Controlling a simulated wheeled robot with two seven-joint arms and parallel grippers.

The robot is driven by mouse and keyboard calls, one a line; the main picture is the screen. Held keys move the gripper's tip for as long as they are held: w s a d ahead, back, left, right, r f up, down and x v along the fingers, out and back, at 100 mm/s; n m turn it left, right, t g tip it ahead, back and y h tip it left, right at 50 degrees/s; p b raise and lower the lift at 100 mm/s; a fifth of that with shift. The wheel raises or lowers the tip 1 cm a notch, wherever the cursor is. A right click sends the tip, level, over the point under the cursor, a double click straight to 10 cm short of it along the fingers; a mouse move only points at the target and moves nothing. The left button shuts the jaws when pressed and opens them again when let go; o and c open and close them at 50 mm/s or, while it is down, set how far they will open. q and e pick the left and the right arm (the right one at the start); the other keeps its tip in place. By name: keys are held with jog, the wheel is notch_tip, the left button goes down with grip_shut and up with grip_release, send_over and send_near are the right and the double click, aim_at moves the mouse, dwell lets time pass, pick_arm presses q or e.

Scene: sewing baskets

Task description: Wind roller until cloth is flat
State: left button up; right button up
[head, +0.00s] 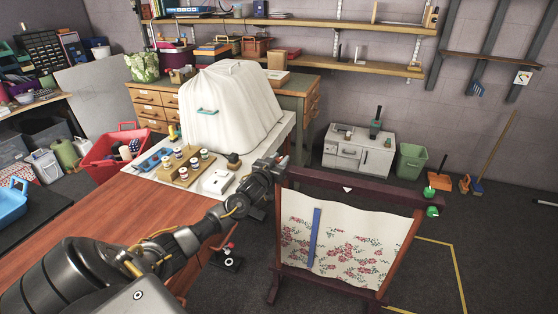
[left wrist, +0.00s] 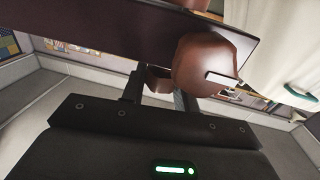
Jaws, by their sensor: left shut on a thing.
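A standing wooden frame has a dark brown roller (head: 385,199) across its top. A white cloth (head: 375,258) with red flowers hangs in it; its surface looks wavy and its edges curved. A blue strip (head: 314,238) lies against the cloth, near its left side. My left gripper (head: 277,164) is at the roller's left end, shut on a brown part there. In the left wrist view a rounded brown knob (left wrist: 203,66) with a white bar shows close by the fingers, under a dark beam (left wrist: 110,32). The exact grip is partly hidden. My right gripper is not in view.
Green knobs (head: 431,196) stick out at the frame's right end. A wooden table (head: 110,225) stands left of the frame, with a white covered shape (head: 228,105) and spools behind. Grey floor (head: 485,240) with a yellow line is open at right.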

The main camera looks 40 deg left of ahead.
pick_arm(q)
jog(key=m+h, duration=0.2)
jog(key=shift+a+h+b, duration=0.15)
jog(key=shift+h+b, duration=0.25)
jog(key=m+h+b, duration=0.1)
jog(key=h, duration=0.1)
jog(key=shift+f+h, duration=0.1)
jog(key=shift+h, duration=0.2)
jog(key=shift+m+h, duration=0.5)
jog(key=o, duration=1)
jog(key=shift+c, duration=0.2)
